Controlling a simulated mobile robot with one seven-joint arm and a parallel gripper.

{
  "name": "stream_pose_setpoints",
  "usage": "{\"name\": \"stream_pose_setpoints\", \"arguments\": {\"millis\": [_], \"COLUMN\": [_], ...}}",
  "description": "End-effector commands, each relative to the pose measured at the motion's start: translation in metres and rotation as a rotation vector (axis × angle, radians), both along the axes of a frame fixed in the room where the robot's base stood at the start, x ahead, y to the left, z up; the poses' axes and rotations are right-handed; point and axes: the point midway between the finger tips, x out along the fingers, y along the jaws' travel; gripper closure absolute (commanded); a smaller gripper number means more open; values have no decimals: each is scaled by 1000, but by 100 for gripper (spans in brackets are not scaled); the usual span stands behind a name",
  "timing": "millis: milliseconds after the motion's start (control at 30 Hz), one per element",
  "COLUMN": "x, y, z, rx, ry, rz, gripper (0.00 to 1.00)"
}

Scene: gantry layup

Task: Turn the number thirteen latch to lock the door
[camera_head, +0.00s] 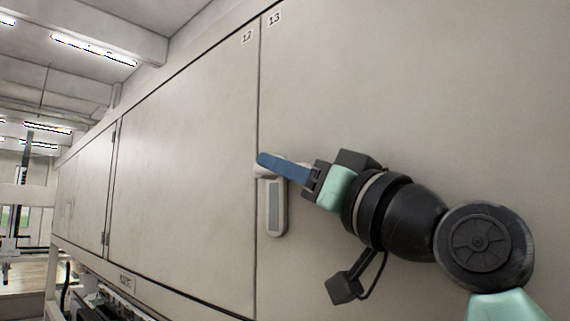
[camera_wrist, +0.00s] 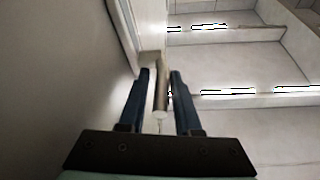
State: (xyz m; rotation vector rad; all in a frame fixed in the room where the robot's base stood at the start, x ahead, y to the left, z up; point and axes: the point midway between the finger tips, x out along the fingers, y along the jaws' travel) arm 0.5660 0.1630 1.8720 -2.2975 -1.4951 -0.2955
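The number thirteen door (camera_head: 420,90) is the wide beige panel at the right in the head view, with its label (camera_head: 273,18) at its upper left corner. Its latch (camera_head: 275,212) is a pale upright plate with a grey inset, close to the seam. My gripper (camera_head: 262,160) reaches in from the right at the latch's top, its blue fingers covering part of the handle there. In the wrist view, my gripper (camera_wrist: 160,72) has its two fingers apart, with the bar-like latch handle (camera_wrist: 161,95) between them. Gaps show beside the bar; contact is not clear.
The number twelve door (camera_head: 190,150) adjoins across the seam on the left and looks flush. Hinges (camera_head: 105,238) show on its far edge. A lower frame with equipment (camera_head: 105,305) runs beneath the doors. The ceiling with bright lamps (camera_head: 95,50) is at upper left.

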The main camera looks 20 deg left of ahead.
Motion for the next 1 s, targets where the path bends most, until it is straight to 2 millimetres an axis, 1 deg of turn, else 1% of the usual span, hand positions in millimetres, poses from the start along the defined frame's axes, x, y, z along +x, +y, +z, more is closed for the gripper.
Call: {"name": "stream_pose_setpoints", "arguments": {"millis": [33, 167, 200, 233, 1000], "x": [0, 0, 0, 0, 0], "y": [0, 0, 0, 0, 0], "z": [0, 0, 0, 0, 0], "rx": [0, 0, 0, 0, 0], "ry": [0, 0, 0, 0, 0], "rz": [0, 0, 0, 0, 0], "gripper": [68, 91, 98, 100, 100]}}
